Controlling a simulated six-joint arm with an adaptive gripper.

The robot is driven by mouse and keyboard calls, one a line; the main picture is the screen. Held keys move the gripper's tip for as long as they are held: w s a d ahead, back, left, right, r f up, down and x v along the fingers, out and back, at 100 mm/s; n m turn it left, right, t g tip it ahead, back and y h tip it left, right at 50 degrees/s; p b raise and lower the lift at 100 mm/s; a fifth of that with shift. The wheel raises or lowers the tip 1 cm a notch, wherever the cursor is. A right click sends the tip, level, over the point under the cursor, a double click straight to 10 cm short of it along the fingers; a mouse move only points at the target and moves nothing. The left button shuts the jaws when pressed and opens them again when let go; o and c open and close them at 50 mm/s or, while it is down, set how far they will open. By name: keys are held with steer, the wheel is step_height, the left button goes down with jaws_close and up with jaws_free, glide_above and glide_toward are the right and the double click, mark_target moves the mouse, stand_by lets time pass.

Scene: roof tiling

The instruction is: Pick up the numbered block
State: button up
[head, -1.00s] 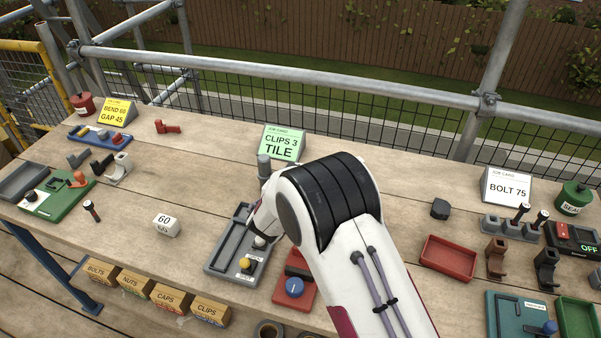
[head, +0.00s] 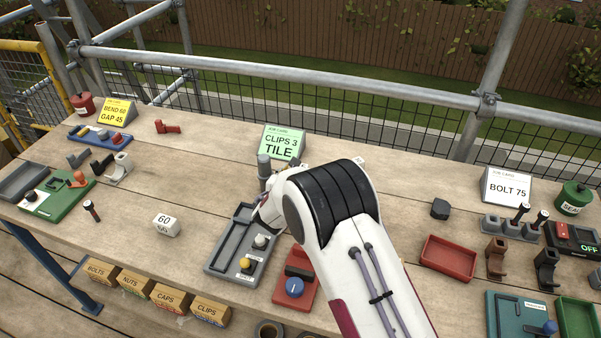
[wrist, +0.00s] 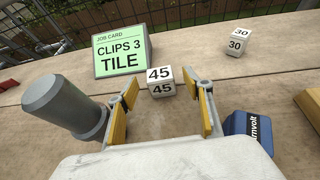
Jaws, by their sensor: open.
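In the wrist view, a white block marked 45 (wrist: 160,82) sits on the wooden bench just beyond my gripper (wrist: 163,105). My gripper's yellow-padded fingers are open, one to each side of the space in front of that block. A second white block marked 30 (wrist: 237,41) stands farther back on the right. In the head view, a white block marked 60 (head: 166,224) sits on the bench left of centre. My arm hides the 45 block and my fingers in the head view.
A grey cylinder (wrist: 66,105) stands close to the left finger. A dark blue object (wrist: 246,130) is close on the right. A green job card reading CLIPS 3 TILE (wrist: 121,50) stands behind. A grey tray (head: 222,244) and red device (head: 296,287) lie near my arm.

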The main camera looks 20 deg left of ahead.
steer(key=shift+x, duration=1.45)
steer(key=c, duration=1.2)
